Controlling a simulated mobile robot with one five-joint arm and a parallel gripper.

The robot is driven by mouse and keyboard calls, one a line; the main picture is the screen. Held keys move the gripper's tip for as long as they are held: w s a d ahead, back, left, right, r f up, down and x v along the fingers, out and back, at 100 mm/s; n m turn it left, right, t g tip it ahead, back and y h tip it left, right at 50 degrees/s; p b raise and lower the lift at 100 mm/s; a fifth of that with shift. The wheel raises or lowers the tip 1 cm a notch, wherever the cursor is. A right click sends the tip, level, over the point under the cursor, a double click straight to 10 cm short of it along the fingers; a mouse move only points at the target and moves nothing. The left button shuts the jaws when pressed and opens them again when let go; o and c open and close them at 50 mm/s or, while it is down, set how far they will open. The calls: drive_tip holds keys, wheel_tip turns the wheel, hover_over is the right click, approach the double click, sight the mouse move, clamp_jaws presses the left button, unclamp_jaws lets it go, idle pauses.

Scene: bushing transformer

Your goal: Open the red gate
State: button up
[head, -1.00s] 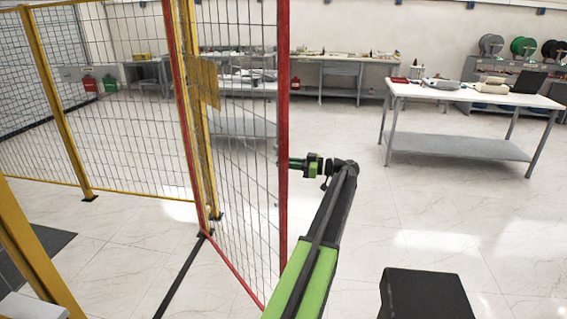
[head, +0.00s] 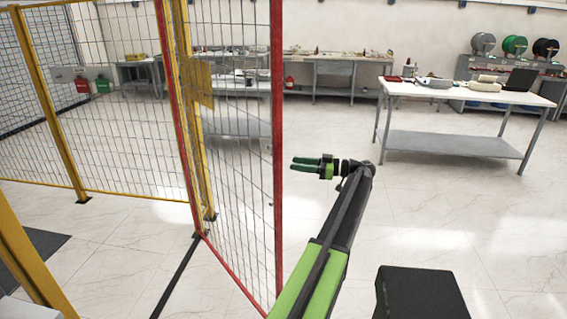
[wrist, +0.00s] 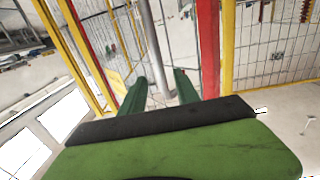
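The red gate (head: 277,130) is a red-framed wire mesh panel. It stands swung out at an angle from the yellow fence, with its free upright nearest me. My gripper (head: 291,165) is just right of that upright in the head view, with its fingers pointing left and apart from the gate. In the wrist view my gripper (wrist: 160,85) has its two green fingers spread, with nothing held.
Yellow fence posts (head: 48,105) and mesh stand at left, and a yellow plate (head: 198,82) hangs by the gate. A white-topped table (head: 470,95) stands at back right. A black box (head: 420,293) is at lower right.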

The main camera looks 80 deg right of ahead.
drive_tip(key=s, duration=0.9)
drive_tip(key=shift+s+a, duration=0.3)
